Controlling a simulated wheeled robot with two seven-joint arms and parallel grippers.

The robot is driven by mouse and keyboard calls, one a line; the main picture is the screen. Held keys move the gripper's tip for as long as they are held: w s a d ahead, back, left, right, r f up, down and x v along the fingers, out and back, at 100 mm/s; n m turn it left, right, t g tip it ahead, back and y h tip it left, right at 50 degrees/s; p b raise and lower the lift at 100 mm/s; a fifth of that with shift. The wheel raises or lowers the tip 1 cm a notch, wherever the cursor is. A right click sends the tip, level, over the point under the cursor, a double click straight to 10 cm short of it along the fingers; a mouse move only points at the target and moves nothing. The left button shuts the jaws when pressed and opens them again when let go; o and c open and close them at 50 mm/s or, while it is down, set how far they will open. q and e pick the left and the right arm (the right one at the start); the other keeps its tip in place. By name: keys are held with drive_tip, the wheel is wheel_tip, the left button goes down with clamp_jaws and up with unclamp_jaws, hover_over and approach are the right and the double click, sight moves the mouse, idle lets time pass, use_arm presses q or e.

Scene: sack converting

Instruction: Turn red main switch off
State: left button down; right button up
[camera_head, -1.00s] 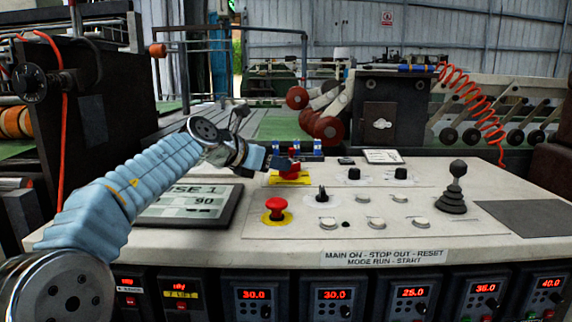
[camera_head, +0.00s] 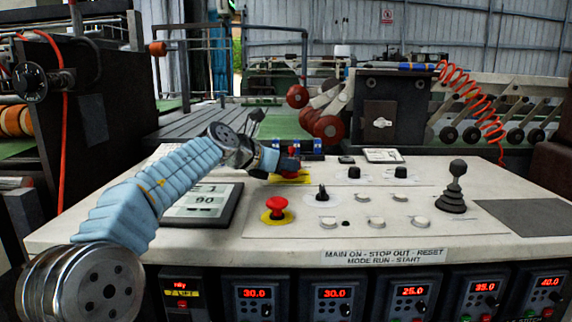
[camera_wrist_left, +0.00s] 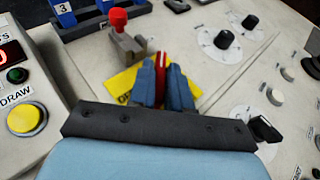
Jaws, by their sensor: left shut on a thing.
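The red main switch (camera_head: 291,166) is on a yellow plate (camera_head: 291,179) at the back left of the control panel. My left gripper (camera_head: 281,161) reaches it from the left and partly hides it. In the left wrist view, the gripper's fingers (camera_wrist_left: 165,88) are shut on the red switch handle (camera_wrist_left: 160,64), which shows as a narrow strip between them. The yellow plate (camera_wrist_left: 122,82) lies beneath and is partly covered. The switch's exact angle is hard to tell. My right gripper is not in view.
A red mushroom button (camera_head: 277,206) on a yellow disc stands in front of the switch. A black knob (camera_head: 322,193) and a joystick (camera_head: 456,185) are to the right. A red-knobbed lever (camera_wrist_left: 118,18) stands close by the fingers.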

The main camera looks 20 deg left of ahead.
use_arm(q)
drive_tip(key=shift+d+n+t+y, duration=0.15)
drive_tip(key=shift+n+t+y, duration=0.15)
drive_tip(key=shift+n, duration=0.1)
drive_tip(key=shift+s+d+n+t+y, duration=0.1)
drive_tip(key=shift+d+n+t+y, duration=0.2)
drive_tip(key=shift+n+y, duration=0.6)
drive_tip(key=n+y, duration=0.2)
drive_tip(key=shift+d+t+y, duration=0.15)
drive_tip(key=shift+t+y, duration=0.15)
drive_tip(key=shift+y, duration=0.1)
drive_tip(key=n+y, duration=0.4)
drive_tip(key=y, duration=0.1)
drive_tip(key=shift+d, duration=0.15)
drive_tip(key=shift+d+n+g+y, duration=0.15)
drive_tip(key=shift+n+g+y, duration=1.25)
drive_tip(key=shift+n+y, duration=0.95)
drive_tip(key=c, duration=1.2)
unclamp_jaws()
drive_tip(key=shift+w, duration=0.2)
drive_tip(key=shift+o, duration=0.2)
